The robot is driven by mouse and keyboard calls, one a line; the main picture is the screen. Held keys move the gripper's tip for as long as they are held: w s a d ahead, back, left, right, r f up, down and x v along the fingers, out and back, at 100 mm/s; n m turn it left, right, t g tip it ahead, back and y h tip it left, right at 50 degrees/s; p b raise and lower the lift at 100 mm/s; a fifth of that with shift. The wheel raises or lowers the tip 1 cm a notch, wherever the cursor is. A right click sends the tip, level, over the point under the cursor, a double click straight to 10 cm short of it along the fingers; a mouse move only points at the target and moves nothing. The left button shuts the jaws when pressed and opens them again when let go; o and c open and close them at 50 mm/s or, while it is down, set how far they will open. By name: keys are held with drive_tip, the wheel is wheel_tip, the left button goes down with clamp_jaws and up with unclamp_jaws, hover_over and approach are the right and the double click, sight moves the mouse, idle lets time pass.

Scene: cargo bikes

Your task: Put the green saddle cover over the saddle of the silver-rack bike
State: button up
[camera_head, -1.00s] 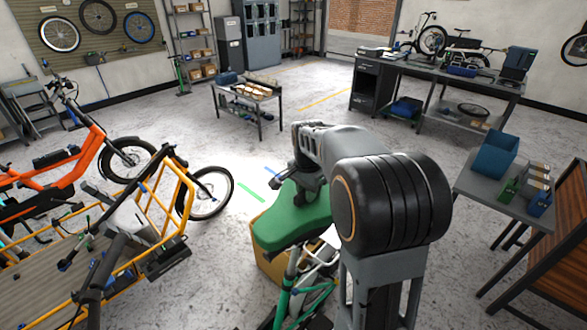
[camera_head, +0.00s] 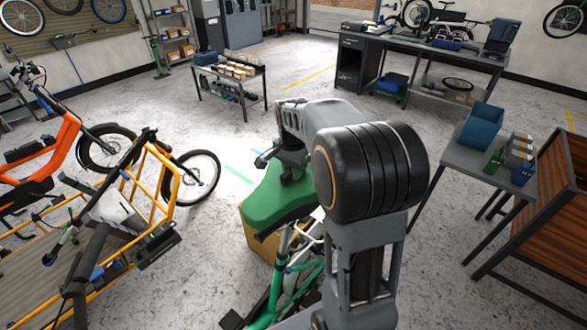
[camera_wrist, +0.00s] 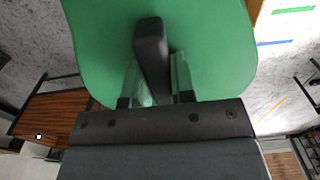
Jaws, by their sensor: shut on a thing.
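The green saddle cover (camera_head: 274,207) hangs from my gripper (camera_head: 290,174), which is shut on it. It is held above a green bike frame (camera_head: 290,285) and a cardboard-coloured box (camera_head: 262,243). In the wrist view the green cover (camera_wrist: 95,40) fills the upper middle, and the gripper's fingers (camera_wrist: 157,92) pinch a dark tab or strap on it. A saddle under the cover cannot be made out. I cannot tell which bike has the silver rack.
A yellow-framed cargo bike (camera_head: 163,185) and an orange bike (camera_head: 50,150) stand at the left. A grey table (camera_head: 460,155) with a blue bin (camera_head: 480,125) is at the right. Open floor lies beyond the cover, toward a low cart (camera_head: 230,85).

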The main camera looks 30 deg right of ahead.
drive_tip(key=shift+f+b, duration=1.65)
drive_tip(key=shift+f, duration=0.75)
drive_tip(key=shift+f+b, duration=1.2)
drive_tip(key=shift+f, duration=0.6)
drive_tip(key=o, duration=1)
drive_tip(key=r, duration=1.4)
drive_tip(key=shift+a, duration=0.2)
